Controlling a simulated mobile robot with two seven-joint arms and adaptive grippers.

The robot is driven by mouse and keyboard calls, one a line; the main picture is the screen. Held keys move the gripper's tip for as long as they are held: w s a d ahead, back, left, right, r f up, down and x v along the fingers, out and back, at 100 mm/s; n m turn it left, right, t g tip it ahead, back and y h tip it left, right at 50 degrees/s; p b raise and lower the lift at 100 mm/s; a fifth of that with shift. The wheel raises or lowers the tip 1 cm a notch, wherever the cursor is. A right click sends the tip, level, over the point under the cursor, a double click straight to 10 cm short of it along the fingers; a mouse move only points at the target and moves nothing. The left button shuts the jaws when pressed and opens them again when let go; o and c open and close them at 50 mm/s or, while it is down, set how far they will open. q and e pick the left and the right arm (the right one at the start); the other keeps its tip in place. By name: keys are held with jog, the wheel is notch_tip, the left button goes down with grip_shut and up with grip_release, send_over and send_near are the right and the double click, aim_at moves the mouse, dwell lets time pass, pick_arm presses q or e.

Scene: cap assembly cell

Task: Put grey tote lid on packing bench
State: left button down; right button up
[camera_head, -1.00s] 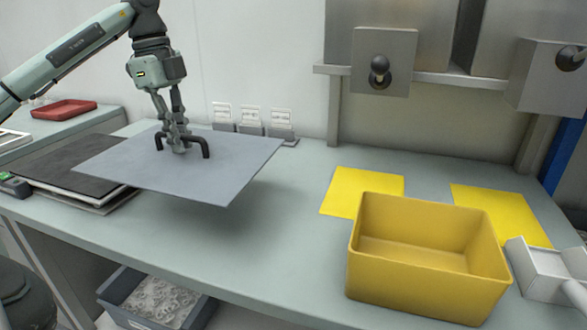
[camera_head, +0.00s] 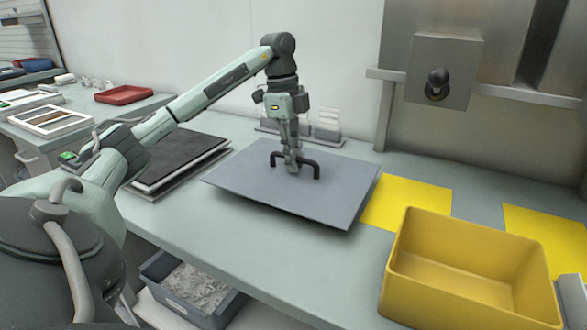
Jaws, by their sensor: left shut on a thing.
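The grey tote lid (camera_head: 265,190) is a flat grey panel with a black handle, in the middle of the head view. My left gripper (camera_head: 292,168) is shut on that handle from above. The lid looks nearly level and very close over the bench; I cannot tell whether it touches. The packing bench (camera_head: 190,220) is the long grey-green worktop under it. The lid's right corner is near a yellow mat. My right gripper is not in view.
A yellow open tote (camera_head: 470,270) stands front right, beside yellow mats (camera_head: 405,203) (camera_head: 545,235). Dark flat panels (camera_head: 180,160) are stacked left of the lid. Card holders (camera_head: 328,130) stand behind it. A red tray (camera_head: 123,94) is at the back left. A bin (camera_head: 195,295) sits below the bench.

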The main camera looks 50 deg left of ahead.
pick_arm(q)
notch_tip(320, 180, down, 3)
jog(key=shift+r, duration=0.15)
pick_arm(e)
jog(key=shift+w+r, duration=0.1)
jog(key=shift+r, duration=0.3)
pick_arm(q)
jog(key=c, duration=1.6)
grip_release()
jog(key=shift+f, duration=0.2)
